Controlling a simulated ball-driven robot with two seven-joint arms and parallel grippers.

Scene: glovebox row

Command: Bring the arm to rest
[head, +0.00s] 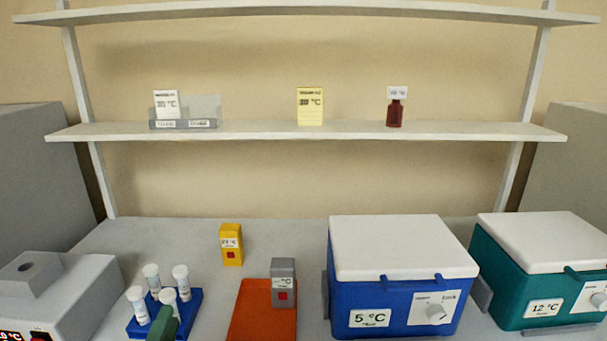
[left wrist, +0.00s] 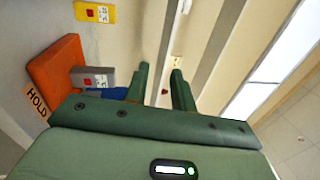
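My left gripper shows at the bottom of the head view as a green finger end (head: 163,323), in front of a blue rack of white-capped vials. In the left wrist view its two green fingers (left wrist: 160,82) stand apart with a gap and hold nothing. A dark bottle seen through that gap is far behind on the shelf. Most of the left arm is out of the head view. My right gripper is in neither view.
The blue rack (head: 191,317) is close to my left gripper. An orange tray (head: 261,321) bears a grey timer-like box (head: 283,280). A yellow box (head: 231,244), blue cooler (head: 375,309) and teal cooler (head: 512,290) stand on the bench. A shelf (head: 260,131) spans above.

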